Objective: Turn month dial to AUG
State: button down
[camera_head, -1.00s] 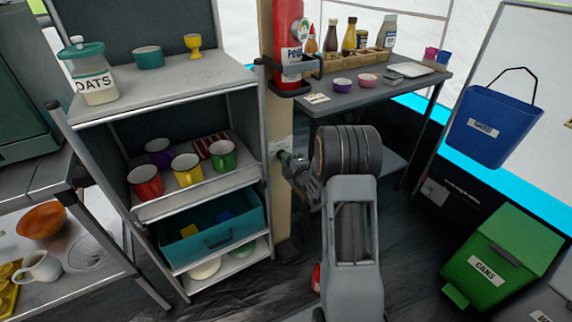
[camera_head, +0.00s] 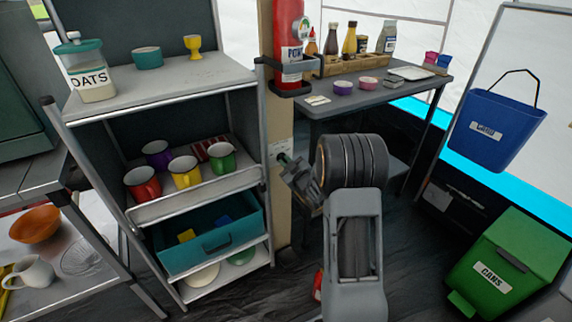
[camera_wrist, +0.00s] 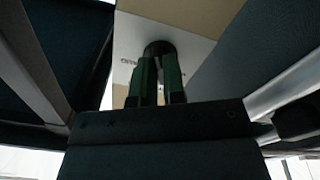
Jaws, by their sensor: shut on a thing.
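A dark round dial (camera_wrist: 160,46) sits on a pale card (camera_wrist: 190,40) in the wrist view. Small lettering shows at the card's left edge, too small to read. My gripper (camera_wrist: 158,72) has its two green-sided fingers close together, shut on the dial and partly covering it. In the head view my gripper (camera_head: 284,160) reaches the card on the tan post (camera_head: 283,122), and the dial is hidden there. I cannot tell which month the dial points to.
A shelf unit (camera_head: 165,92) with mugs and a teal drawer (camera_head: 215,243) stands left of the post. A grey table (camera_head: 385,97) with bottles is behind my arm. A red extinguisher (camera_head: 288,45) hangs above the card. A green bin (camera_head: 515,260) stands at right.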

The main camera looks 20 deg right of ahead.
jog(key=m, duration=0.5)
jog(key=shift+m, duration=0.3)
jog(key=shift+a+f+p, duration=0.1)
jog(key=shift+p, duration=0.2)
jog(key=c, duration=1.2)
grip_release()
jog(key=shift+s, duration=0.1)
jog(key=s+d+p, duration=0.1)
jog(key=s+p, duration=0.2)
jog(key=s, duration=1)
jog(key=shift+s+d, duration=0.3)
